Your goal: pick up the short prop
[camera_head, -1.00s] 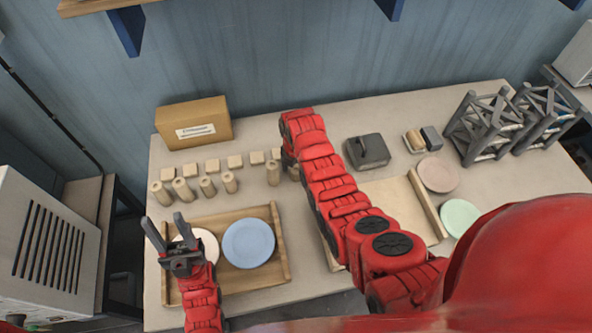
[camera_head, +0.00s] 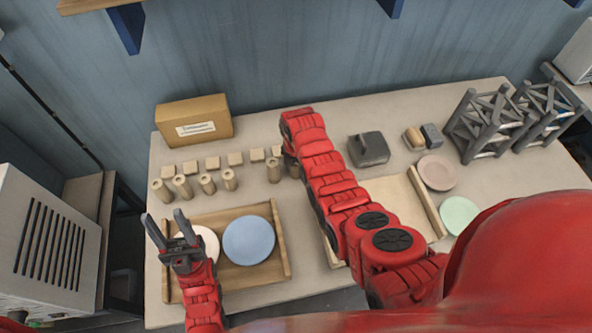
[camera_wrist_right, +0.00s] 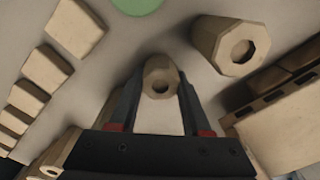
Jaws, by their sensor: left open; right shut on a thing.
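Several pale wooden props stand upright in a row on the table, among them one at the left end (camera_head: 160,191) and one beside my right arm (camera_head: 273,170). In the right wrist view my right gripper (camera_wrist_right: 160,90) is shut on a wooden prop (camera_wrist_right: 161,72) with a hole in its top. Another prop (camera_wrist_right: 232,47) stands apart to its right and looks larger. In the head view my right arm hides its gripper. My left gripper (camera_head: 168,230) is open and empty above the wooden tray (camera_head: 281,243).
A white plate (camera_head: 209,243) and a blue plate (camera_head: 249,240) lie in the tray. Square wooden blocks (camera_head: 212,163) line up behind the props, before a cardboard box (camera_head: 194,122). Grey racks (camera_head: 483,128), a pink plate (camera_head: 437,173) and a green plate (camera_head: 459,215) are at right.

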